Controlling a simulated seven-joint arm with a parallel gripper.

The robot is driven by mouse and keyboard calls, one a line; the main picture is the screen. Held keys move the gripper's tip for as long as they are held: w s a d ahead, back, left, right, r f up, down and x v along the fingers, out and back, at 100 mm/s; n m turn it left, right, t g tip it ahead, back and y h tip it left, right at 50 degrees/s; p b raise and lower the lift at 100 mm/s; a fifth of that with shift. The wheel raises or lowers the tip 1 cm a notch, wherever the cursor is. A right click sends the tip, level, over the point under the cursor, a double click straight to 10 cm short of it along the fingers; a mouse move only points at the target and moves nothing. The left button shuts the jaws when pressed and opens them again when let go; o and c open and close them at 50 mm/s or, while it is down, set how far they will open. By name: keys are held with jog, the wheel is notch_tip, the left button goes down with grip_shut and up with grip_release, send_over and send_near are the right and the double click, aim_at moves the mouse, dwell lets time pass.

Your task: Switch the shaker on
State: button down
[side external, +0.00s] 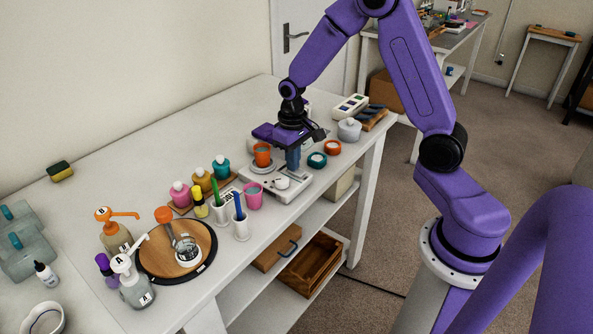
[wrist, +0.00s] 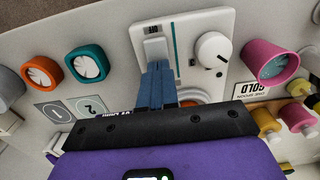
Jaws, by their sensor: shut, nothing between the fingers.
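The shaker (side external: 270,190) is a low white box near the front edge of the table; its panel also shows in the wrist view (wrist: 190,28). The panel carries a round white knob (wrist: 212,48) and a pale switch (wrist: 155,47) with a small dark label above it, too small to read surely. My gripper (side external: 292,168) points down over the shaker, with its blue fingers shut and empty. In the wrist view the fingertips (wrist: 157,68) lie at the lower end of the switch and cover part of it. I cannot tell whether they touch it.
An orange cup (side external: 262,154) stands close behind my gripper. A pink cup (side external: 253,196) is left of the shaker; teal (side external: 317,160) and orange (side external: 332,147) round items lie to its right. Pen holders and bottles crowd the left.

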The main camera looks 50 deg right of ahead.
jog(key=shift+r, duration=3.5)
jog(key=s+a+r+n, duration=0.1)
jog(key=s+a+n, duration=0.2)
jog(key=s, duration=0.6)
jog(key=s+a+r+n, duration=0.2)
jog(key=s+n, duration=0.3)
jog(key=s, duration=0.4)
jog(key=s+a+r+n, duration=0.1)
jog(key=s+a+n, duration=0.3)
jog(key=s, duration=0.5)
jog(key=shift+s+a+r+n, duration=0.15)
jog(key=shift+s+a+n, duration=0.15)
jog(key=shift+a, duration=0.1)
